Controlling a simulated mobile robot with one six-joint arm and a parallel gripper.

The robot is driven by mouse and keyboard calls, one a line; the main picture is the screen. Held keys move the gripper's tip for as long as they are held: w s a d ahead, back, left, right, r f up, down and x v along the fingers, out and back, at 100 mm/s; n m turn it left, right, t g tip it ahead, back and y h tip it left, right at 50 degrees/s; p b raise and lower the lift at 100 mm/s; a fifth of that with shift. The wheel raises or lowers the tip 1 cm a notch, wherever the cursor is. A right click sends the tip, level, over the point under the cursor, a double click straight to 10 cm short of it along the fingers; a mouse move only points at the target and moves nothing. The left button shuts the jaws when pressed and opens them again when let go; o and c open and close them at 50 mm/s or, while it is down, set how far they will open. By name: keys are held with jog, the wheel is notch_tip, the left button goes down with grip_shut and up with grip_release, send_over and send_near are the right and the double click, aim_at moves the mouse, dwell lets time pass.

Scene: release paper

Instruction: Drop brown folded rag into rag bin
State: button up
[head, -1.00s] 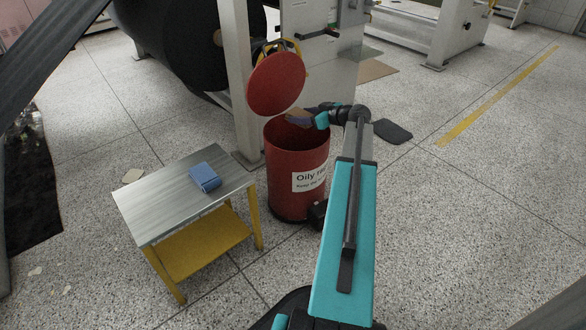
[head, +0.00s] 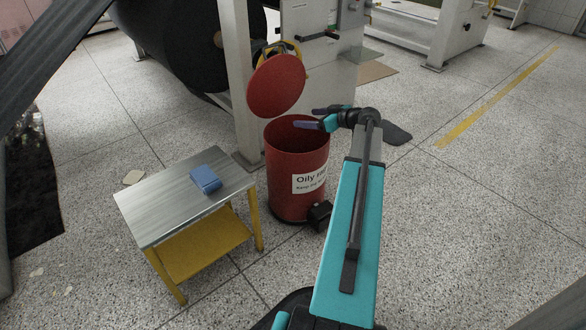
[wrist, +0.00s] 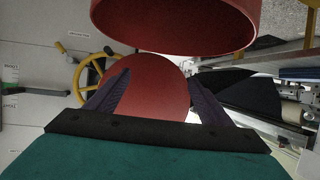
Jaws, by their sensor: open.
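The red rag bin (head: 285,170) stands on the floor with its round red lid (head: 276,86) tilted open. In the wrist view the bin wall (wrist: 175,28) is at the top and the lid (wrist: 150,88) shows between my fingers. My gripper (head: 305,117) is at the bin's mouth, by its right side, with its fingers spread and nothing between them. It also shows open and empty in the wrist view (wrist: 160,76). The brown folded rag is not visible in either view. The inside of the bin is mostly hidden.
A metal-topped table (head: 150,200) with a yellow lower shelf stands left of the bin, with a blue folded cloth (head: 205,179) on it. A white machine post (head: 235,80) and a large black roll (head: 180,45) are behind. The floor at right is open.

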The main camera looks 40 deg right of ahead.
jog(key=p+v, duration=0.2)
jog(key=v, duration=0.8)
jog(key=shift+s, duration=0.1)
dwell(0.6)
